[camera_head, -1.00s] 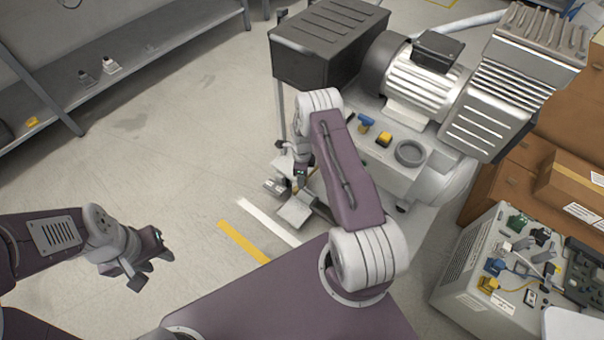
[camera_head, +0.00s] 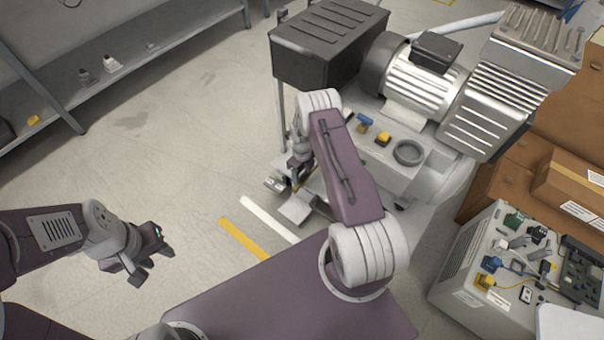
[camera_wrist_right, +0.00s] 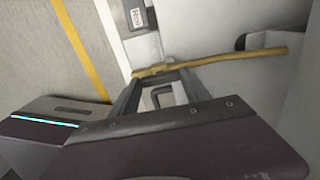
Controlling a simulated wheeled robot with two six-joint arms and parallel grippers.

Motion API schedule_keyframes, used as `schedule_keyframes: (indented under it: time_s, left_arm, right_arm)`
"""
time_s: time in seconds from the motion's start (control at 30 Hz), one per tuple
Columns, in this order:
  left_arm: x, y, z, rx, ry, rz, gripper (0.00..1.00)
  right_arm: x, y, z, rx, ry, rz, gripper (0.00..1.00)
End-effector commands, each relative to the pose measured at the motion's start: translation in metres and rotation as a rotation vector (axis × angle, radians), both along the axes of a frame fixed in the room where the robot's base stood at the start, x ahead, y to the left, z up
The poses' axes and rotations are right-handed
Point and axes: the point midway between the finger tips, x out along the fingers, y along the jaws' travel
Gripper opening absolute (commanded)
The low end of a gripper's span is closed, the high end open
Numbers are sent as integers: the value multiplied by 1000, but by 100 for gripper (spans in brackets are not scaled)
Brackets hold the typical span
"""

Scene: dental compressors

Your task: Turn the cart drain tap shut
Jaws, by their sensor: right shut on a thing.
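The drain tap's yellow lever (camera_wrist_right: 235,58) runs across the upper middle of the right wrist view, in front of a pale cart surface. My right gripper (camera_wrist_right: 160,72) is shut on the lever near its left end. In the head view my right gripper (camera_head: 296,184) is low beside the compressor cart (camera_head: 375,165), partly hidden by my own arm. Only a small bit of yellow shows there, and the tap body cannot be made out. My left gripper (camera_head: 157,266) is open and empty above the floor at the left.
The compressor's motor (camera_head: 420,85) and black box (camera_head: 325,45) stand above the cart. A grey cabinet (camera_head: 455,265) with fittings on top is at the right. A shelf (camera_head: 130,60) stands at the upper left. The floor between is clear.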

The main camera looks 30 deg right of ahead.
Motion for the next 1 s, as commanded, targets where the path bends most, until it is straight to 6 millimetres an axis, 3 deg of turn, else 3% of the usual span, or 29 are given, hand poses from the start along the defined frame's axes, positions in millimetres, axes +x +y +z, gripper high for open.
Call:
schedule_keyframes:
  time_s: [0.4, 0.43, 0.5, 0.83, 1.0]
  left_arm:
    - [0, 0, 0, 0, 0, 0, 36]
    - [0, 0, 0, 0, 0, 0, 36]
    - [0, 0, 0, 0, 0, 0, 36]
    - [0, 0, 3, 0, 0, 0, 36]
    - [0, 0, 24, 0, 0, 0, 36]
  right_arm:
    - [0, 0, 0, 0, -1, -10, 14]
    - [0, 0, 0, 0, -1, -10, 57]
    - [0, 0, 0, 0, -1, -10, 76]
    - [0, 0, 4, 0, -1, -8, 76]
    - [1, 0, 40, 0, -2, -8, 76]
